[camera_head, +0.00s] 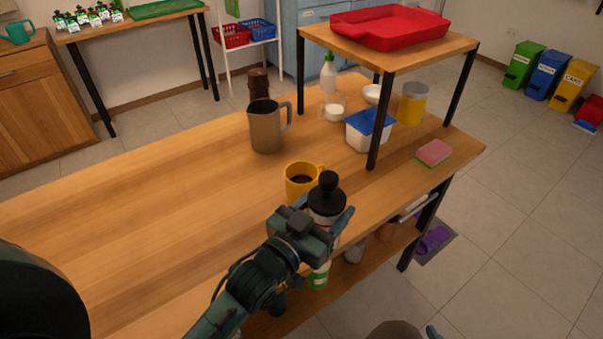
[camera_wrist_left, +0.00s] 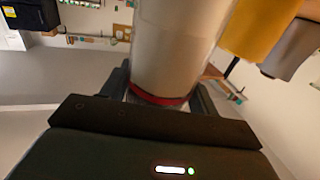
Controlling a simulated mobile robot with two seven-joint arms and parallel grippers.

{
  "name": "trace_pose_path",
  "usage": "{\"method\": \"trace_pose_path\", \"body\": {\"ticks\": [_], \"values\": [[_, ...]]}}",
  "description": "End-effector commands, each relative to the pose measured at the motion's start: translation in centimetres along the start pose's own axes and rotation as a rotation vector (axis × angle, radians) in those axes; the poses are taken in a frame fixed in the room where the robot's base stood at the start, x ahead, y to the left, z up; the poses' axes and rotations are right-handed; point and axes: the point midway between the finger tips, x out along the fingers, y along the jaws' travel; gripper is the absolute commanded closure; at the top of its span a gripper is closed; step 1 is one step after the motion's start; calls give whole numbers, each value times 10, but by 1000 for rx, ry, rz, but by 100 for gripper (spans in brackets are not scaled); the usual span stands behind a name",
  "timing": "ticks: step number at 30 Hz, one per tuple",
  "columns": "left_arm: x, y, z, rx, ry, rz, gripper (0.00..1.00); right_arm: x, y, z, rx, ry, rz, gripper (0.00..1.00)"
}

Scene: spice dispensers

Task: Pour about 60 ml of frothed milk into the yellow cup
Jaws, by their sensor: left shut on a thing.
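The yellow cup (camera_head: 298,188), with dark liquid in it, stands upright on the wooden table. My left gripper (camera_head: 327,218) is shut on a container with a black knobbed lid (camera_head: 328,190). It is held roughly upright, just right of and in front of the cup in the head view, by the table's front edge. In the left wrist view the held container is a pale cylinder (camera_wrist_left: 172,50) with a red band low down, between the fingers (camera_wrist_left: 160,92). The yellow cup (camera_wrist_left: 258,28) shows beside it. I cannot tell how full the container is. My right gripper is not in view.
A grey metal pitcher (camera_head: 265,128) and a dark brown grinder (camera_head: 258,83) stand behind the cup. A raised shelf (camera_head: 450,42) with a black front leg stands to the right, near a blue-lidded tub (camera_head: 368,130) and a sponge (camera_head: 434,153). The table's left side is clear.

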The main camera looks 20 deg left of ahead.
Motion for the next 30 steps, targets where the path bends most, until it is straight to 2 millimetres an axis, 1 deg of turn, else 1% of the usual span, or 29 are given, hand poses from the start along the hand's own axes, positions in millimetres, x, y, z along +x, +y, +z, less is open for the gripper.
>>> {"method": "trace_pose_path", "body": {"ticks": [11, 20, 30], "values": [[2, -4, -6, -39, -19, -1, 71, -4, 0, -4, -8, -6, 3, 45], [9, -14, -10, -154, -97, -2, 71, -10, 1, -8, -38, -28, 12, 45], [18, -28, -10, -296, -191, -2, 71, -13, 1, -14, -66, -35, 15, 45]]}}
